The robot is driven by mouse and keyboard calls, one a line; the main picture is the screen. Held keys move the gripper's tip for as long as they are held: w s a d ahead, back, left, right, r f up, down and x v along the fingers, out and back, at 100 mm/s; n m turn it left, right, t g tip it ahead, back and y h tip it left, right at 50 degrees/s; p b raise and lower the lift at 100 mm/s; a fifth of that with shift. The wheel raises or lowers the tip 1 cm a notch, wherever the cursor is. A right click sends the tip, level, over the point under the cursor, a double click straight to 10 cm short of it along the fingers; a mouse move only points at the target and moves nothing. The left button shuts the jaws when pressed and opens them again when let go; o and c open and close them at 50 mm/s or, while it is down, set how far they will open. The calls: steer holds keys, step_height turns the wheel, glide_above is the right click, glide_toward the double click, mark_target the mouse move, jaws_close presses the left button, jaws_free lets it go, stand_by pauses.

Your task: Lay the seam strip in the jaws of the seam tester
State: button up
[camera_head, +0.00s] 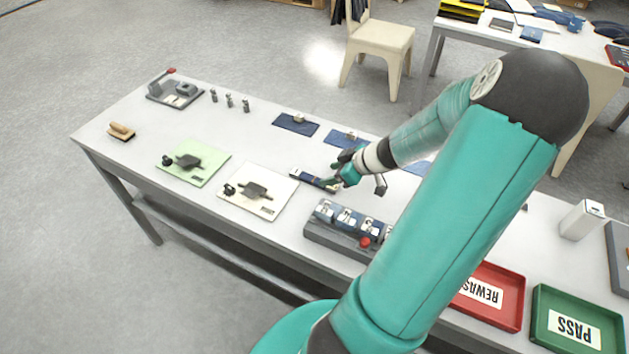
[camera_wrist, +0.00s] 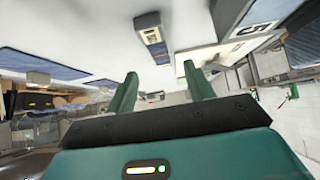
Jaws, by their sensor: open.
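The likely seam strip (camera_head: 308,178) is a narrow dark navy piece with a pale label, lying on the table right of the white mat. It also shows ahead of my fingers in the wrist view (camera_wrist: 152,36). My gripper (camera_head: 341,173) is just right of the strip, low over the table; in the head view I cannot tell if it touches it. In the wrist view my green fingers (camera_wrist: 161,88) stand apart with nothing between them. The likely seam tester (camera_head: 174,89), a grey device with a red-tipped lever, stands at the table's far left corner; its jaws are too small to make out.
Several small metal pieces (camera_head: 229,100) stand beside the device. Denim swatches (camera_head: 295,123) lie along the back edge. A green mat (camera_head: 214,160), a white mat (camera_head: 285,193) and a grey denim-sample block (camera_head: 320,236) lie in front. Red (camera_head: 510,316) and green (camera_head: 550,300) trays are right.

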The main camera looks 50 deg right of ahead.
mark_target(316, 179)
steer(key=x, duration=0.6)
steer(key=shift+s, duration=0.1)
jaws_close()
